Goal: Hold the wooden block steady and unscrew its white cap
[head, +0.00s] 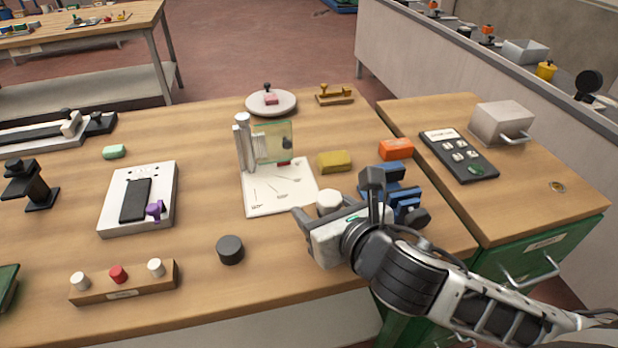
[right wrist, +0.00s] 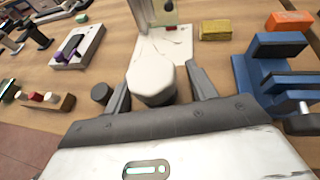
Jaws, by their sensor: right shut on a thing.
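The wooden block (head: 123,289) lies at the table's front left. A white cap (head: 80,282), a red cap (head: 118,274) and another white cap (head: 156,267) stand on it. The block also shows at the left of the right wrist view (right wrist: 56,107). My right gripper (head: 338,206) is over the table's right part, well away from the block. My left gripper is in neither view.
A dark round puck (head: 230,250) lies between block and gripper. A blue vise (head: 405,190) is close beside my right gripper. Behind are a white sheet with a glass stand (head: 280,190) and a yellow block (head: 334,162). The front middle edge is clear.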

